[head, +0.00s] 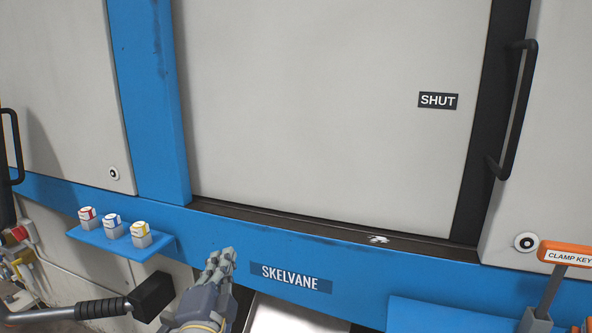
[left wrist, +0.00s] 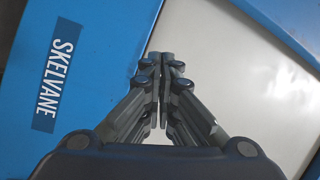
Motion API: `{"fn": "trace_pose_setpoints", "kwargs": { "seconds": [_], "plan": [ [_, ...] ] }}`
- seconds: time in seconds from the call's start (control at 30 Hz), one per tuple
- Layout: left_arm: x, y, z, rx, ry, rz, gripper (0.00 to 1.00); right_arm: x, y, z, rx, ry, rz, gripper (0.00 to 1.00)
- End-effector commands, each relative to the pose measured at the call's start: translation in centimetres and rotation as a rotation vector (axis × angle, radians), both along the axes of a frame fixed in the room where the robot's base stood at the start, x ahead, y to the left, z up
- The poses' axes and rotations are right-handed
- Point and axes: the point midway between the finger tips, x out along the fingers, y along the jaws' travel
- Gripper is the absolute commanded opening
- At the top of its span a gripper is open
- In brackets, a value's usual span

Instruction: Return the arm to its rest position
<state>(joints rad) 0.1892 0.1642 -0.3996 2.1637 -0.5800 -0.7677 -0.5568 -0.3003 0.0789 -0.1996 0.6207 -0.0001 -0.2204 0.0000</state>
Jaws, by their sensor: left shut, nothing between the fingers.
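My left gripper (head: 220,265) is at the bottom of the head view, in front of the blue beam (head: 330,245) with the SKELVANE label (head: 290,278). Its fingers are shut with nothing between them. In the left wrist view the closed fingertips (left wrist: 160,62) sit over the border between the blue beam and a pale, bright surface (left wrist: 265,70). The SKELVANE label (left wrist: 52,87) shows left of the fingers there. I cannot tell whether the fingertips touch the beam. My right gripper is not in view.
A grey door marked SHUT (head: 438,100) fills the back. A blue shelf (head: 120,243) with red, blue and yellow topped blocks is left of the gripper. A black-headed hammer-like tool (head: 150,297) is close at lower left. The orange CLAMP KEY (head: 567,255) stands at right.

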Motion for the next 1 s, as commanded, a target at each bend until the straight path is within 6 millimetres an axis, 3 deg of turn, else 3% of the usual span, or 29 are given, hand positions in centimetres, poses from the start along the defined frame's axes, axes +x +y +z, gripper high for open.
{"fn": "trace_pose_setpoints", "kwargs": {
  "seconds": [0.03,0.2,0.3,0.4,0.6,0.8,1.0],
  "plan": [
    [-1.2,1.2,-3.8,-0.09,0.109,0.021,0.0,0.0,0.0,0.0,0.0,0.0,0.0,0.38],
    [-7.0,4.2,-15.0,-0.391,0.457,0.127,0.0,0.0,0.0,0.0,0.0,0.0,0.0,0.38],
    [-11.8,5.3,-20.7,-0.546,0.653,0.211,0.0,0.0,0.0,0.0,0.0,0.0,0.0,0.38],
    [-16.8,5.9,-24.9,-0.67,0.82,0.296,0.0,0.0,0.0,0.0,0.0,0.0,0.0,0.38],
    [-25.5,6.2,-29.7,-0.836,1.069,0.45,0.0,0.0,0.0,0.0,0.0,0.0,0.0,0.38],
    [-33.4,6.1,-32.0,-0.949,1.267,0.599,0.0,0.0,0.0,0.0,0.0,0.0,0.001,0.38],
    [-31.4,5.9,-37.1,-0.934,1.273,0.597,0.0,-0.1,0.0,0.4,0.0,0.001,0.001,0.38]
  ]
}}
